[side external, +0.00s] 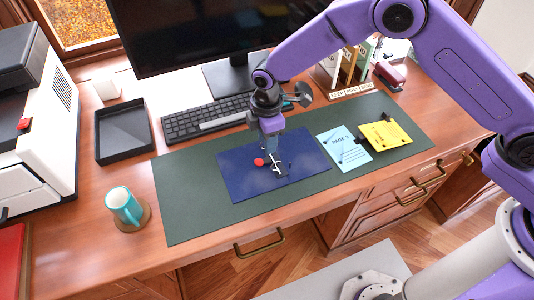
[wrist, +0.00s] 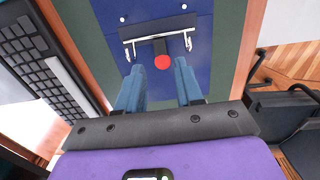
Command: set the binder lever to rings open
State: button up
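The blue binder (side external: 305,160) lies open and flat on the green desk mat; it also shows in the wrist view (wrist: 207,15). Its metal ring mechanism (wrist: 158,36) has a ring near each end and a dark lever with a round red knob (wrist: 162,62). The red knob also shows in the side view (side external: 259,162). My gripper (wrist: 159,85) points down over the binder, its two blue fingers apart with nothing between them. In the wrist view the knob is just beyond the fingertips, about midway between them. I cannot tell whether the rings are open.
A blue page (side external: 343,149) and a yellow page (side external: 388,135) lie right of the binder. The keyboard (side external: 208,117) and monitor stand behind. A teal mug (side external: 123,204) and black tray (side external: 122,131) are left. The green mat (side external: 190,205) is bare left of the binder.

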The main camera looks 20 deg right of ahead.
aim_at(267, 160)
notch_tip(267, 160, down, 7)
jog(key=shift+r, duration=0.1)
dwell(0.4)
